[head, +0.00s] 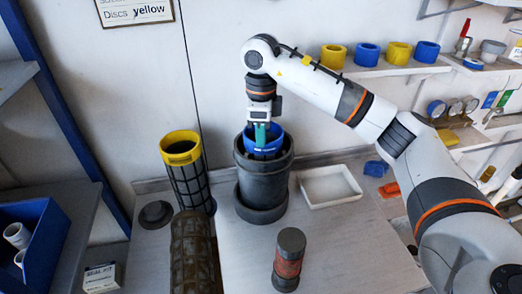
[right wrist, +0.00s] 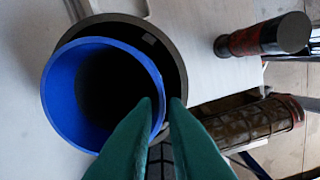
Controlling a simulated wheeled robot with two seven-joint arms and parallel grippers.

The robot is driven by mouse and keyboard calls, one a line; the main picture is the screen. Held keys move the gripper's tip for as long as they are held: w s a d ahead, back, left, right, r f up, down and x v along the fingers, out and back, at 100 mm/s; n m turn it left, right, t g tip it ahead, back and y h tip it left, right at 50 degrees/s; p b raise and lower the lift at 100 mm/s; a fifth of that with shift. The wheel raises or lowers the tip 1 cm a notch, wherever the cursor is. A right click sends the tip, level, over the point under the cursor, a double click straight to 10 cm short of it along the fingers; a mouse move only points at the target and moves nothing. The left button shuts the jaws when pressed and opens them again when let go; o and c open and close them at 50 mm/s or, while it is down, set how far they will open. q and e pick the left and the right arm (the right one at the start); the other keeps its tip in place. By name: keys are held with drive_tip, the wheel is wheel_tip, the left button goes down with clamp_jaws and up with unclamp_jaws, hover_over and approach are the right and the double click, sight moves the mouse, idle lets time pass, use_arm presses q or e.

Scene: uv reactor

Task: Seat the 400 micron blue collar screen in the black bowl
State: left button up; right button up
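The blue collar screen (head: 268,147) shows as a bright blue ring at the mouth of the black bowl (head: 263,180), its collar standing above the bowl's rim. The rest of the screen is hidden inside the bowl. My right gripper (head: 261,139) points down at the collar, with its green fingers on either side of the wall. In the right wrist view, the fingers (right wrist: 163,104) pinch the edge of the blue collar (right wrist: 62,95), which overlaps the black bowl's rim (right wrist: 178,70) off-centre. The collar's size marking cannot be read. My left gripper is not in view.
A yellow collar screen (head: 182,150) stands left of the bowl, beside a brown-stained mesh cylinder (head: 195,250). A dark red-banded cylinder (head: 288,262) stands in front. A white tray (head: 329,186) lies to the right. Yellow and blue rings (head: 367,55) sit on the wall shelf.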

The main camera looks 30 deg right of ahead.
wheel_tip(320, 180, up, 7)
drive_tip(key=shift+f, duration=0.1)
idle(0.7)
